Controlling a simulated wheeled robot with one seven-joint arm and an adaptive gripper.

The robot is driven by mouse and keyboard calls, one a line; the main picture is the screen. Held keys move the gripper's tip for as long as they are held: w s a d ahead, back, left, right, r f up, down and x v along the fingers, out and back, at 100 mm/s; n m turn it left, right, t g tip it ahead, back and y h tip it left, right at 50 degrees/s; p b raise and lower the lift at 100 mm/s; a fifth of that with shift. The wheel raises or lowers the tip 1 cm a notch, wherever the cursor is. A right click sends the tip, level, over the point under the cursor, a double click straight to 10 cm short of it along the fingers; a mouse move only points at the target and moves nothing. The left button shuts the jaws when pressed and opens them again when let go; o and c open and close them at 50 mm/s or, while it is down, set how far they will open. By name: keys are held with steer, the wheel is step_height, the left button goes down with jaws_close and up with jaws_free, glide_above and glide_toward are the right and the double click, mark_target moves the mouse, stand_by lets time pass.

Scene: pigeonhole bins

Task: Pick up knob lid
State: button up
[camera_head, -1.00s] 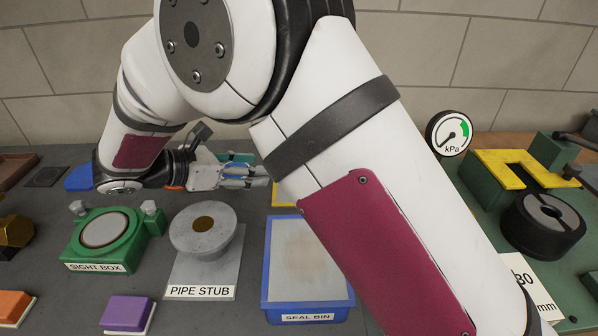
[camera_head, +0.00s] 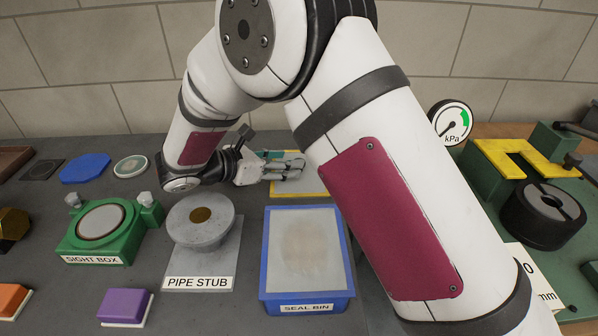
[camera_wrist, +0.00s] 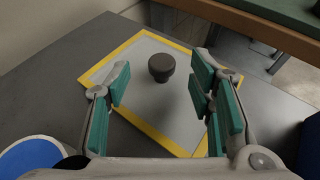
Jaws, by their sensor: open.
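The wrist view shows a dark round knob (camera_wrist: 161,67), narrower at its base, standing upright near the middle of a grey square plate (camera_wrist: 150,103) with a yellow border. I cannot tell whether knob and plate are one piece. In the head view the plate's yellow edge (camera_head: 313,187) shows behind the seal bin, and the knob is not clearly seen there. My gripper (camera_head: 287,168) is open and empty over the plate. In the wrist view its teal-padded fingers lie left and right of the knob, apart from it.
The blue seal bin (camera_head: 352,280), pipe stub (camera_head: 200,232) and green sight box (camera_head: 97,248) stand in front. A blue flat piece (camera_head: 85,168) and a pale round disc (camera_head: 130,166) lie left. A gauge (camera_head: 451,122) and green fixture (camera_head: 490,185) stand right.

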steer(key=x, duration=0.3)
steer(key=shift+d+f, duration=0.15)
steer(key=shift+f, duration=0.05)
jaws_close()
